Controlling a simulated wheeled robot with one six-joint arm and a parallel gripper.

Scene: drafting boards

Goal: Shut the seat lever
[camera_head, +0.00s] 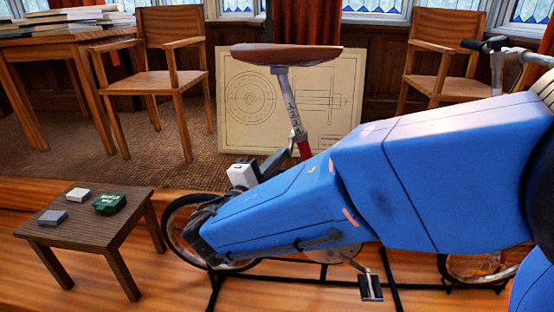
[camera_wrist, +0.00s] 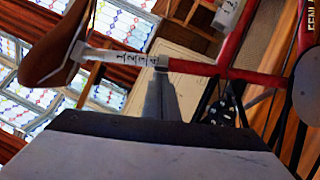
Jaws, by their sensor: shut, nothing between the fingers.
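A bicycle's brown seat (camera_head: 286,55) stands on a pale seat post (camera_head: 293,105) with dark markings, above a red frame tube (camera_head: 305,150). In the wrist view the seat (camera_wrist: 52,45) is at upper left, and the marked post (camera_wrist: 125,56) meets the red tube (camera_wrist: 195,68) at a light collar (camera_wrist: 160,62). My gripper (camera_head: 286,152) is shut and empty, its tips close to that joint. In the wrist view my gripper (camera_wrist: 158,80) points at the collar; I cannot tell whether it touches. The seat lever is not clearly distinguishable; the fingers may hide it.
The bicycle rests on a black stand (camera_head: 300,280), with a pedal (camera_head: 370,288) low in front. A low table (camera_head: 75,232) holding small boxes is at left. A drawing board (camera_head: 240,135) stands behind the post, between two wooden chairs (camera_head: 165,85) (camera_head: 440,85).

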